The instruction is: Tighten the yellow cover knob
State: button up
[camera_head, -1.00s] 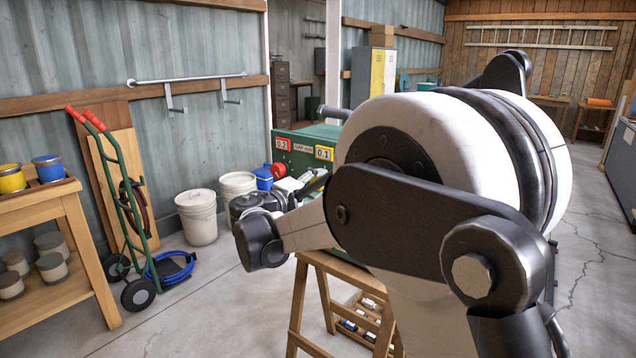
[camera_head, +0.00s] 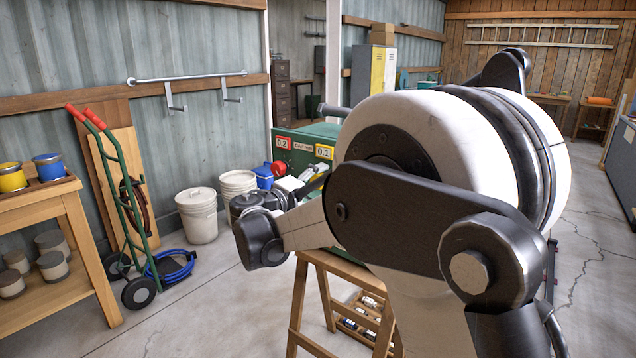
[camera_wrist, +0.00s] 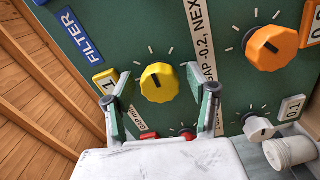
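The yellow knob (camera_wrist: 160,82) sits on a green panel (camera_wrist: 140,25) in the wrist view, with white tick marks around it and a dark pointer mark on its face. My gripper (camera_wrist: 159,97) is open, one finger to the left and one to the right of the knob. A gap shows between the knob and each finger; depth is hard to judge. In the head view, the green box (camera_head: 325,131) stands behind my arm, which hides much of it; the yellow knob cannot be made out there.
An orange knob (camera_wrist: 271,48) is on the panel's right. A red knob (camera_wrist: 187,133) and a white knob (camera_wrist: 258,128) sit lower. A "FILTER" label (camera_wrist: 81,37) is at upper left. A hand truck (camera_head: 125,205) and white buckets (camera_head: 197,215) stand left of the box.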

jog(key=v, duration=1.2)
jog(key=s+d+m+g+y+p, duration=0.15)
jog(key=s+d, duration=0.25)
jog(key=d, duration=0.4)
jog(key=s+d+r+m+g+y+p, duration=0.1)
jog(key=s+d+g, duration=0.25)
jog(key=d, duration=0.45)
jog(key=s+d+m+g+y+p, duration=0.15)
jog(key=s+d, duration=0.25)
jog(key=d, duration=0.5)
jog(key=s+d+f+m+y+p, duration=0.1)
jog(key=s+y, duration=0.1)
jog(key=s, duration=0.5)
jog(key=s+d+f+m+y+p, duration=0.1)
jog(key=s+d+f+m+y, duration=0.1)
jog(key=s, duration=0.6)
jog(key=s+d+f+m+y+p, duration=0.1)
jog(key=s+d+y, duration=0.1)
jog(key=s, duration=0.5)
jog(key=shift+s+f+m+g+y, duration=0.3)
jog(key=shift+g, duration=0.15)
jog(key=shift+d, duration=0.1)
